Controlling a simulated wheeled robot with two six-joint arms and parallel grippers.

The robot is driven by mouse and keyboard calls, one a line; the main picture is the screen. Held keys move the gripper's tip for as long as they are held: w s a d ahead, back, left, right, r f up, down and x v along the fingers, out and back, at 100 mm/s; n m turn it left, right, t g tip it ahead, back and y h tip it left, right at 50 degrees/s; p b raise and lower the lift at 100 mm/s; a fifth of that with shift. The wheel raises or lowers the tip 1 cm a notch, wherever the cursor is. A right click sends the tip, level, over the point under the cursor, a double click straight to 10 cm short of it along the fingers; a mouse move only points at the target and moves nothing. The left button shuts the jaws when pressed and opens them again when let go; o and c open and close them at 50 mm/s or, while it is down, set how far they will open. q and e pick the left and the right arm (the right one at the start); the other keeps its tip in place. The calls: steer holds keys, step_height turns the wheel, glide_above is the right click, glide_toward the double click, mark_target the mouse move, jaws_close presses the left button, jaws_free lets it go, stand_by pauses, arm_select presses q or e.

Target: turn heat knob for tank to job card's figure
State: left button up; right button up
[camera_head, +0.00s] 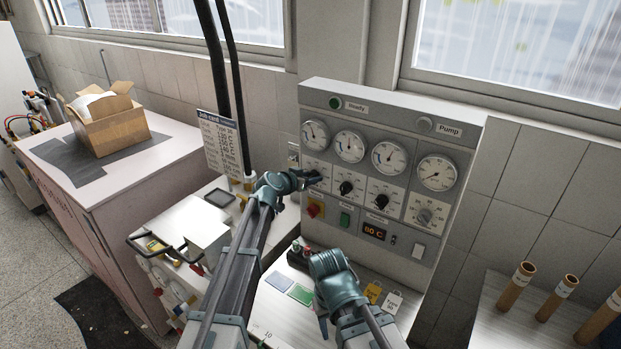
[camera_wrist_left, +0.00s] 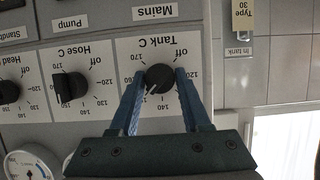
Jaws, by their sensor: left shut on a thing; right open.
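The Tank C knob (camera_wrist_left: 160,78) is black and round with a white pointer line. The left wrist view shows its dial upside down, marked off, 120, 140 and 170. The pointer slants to the lower left in that view, past 140; the finger partly hides the scale there. My left gripper (camera_wrist_left: 158,88) is shut on this knob, one blue finger on each side; it also shows at the panel's left in the head view (camera_head: 312,179). The job card (camera_head: 222,145) stands behind, listing figures in C too small to read surely. My right gripper (camera_head: 328,268) is low before the panel, open.
The Hose C knob (camera_wrist_left: 69,87) is beside the Tank C knob. A digital display (camera_head: 374,232) reads about 80 C. Gauges (camera_head: 349,146) line the panel above. A red switch (camera_head: 315,208) sits below the left gripper. Brown tubes (camera_head: 516,286) stand at right.

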arm_select(q)
jaws_close()
steer(key=n+h, duration=0.1)
steer(key=n+g, duration=0.1)
steer(key=shift+w+a+f+n+h+b, duration=0.1)
steer(key=shift+f+n+h+b, duration=0.05)
steer(key=shift+n+h+b, duration=0.2)
steer(key=shift+f+n+g+h+b, duration=0.1)
steer(key=shift+n+g+h+b, duration=0.2)
steer(key=shift+n+h+b, duration=0.75)
steer(key=n+h+b, duration=0.1)
steer(key=n, duration=0.1)
steer(key=n+h+b, duration=0.1)
steer(key=n+b, duration=0.1)
steer(key=shift+a+f, duration=0.15)
steer(key=shift+f, duration=0.05)
steer(key=n+h+b, duration=0.1)
steer(key=n+b, duration=0.1)
steer(key=n, duration=0.1)
steer(key=shift+n+h+b, duration=0.3)
steer(key=shift+n+b, duration=0.25)
steer(key=shift+n, duration=0.25)
steer(key=shift+r, duration=0.1)
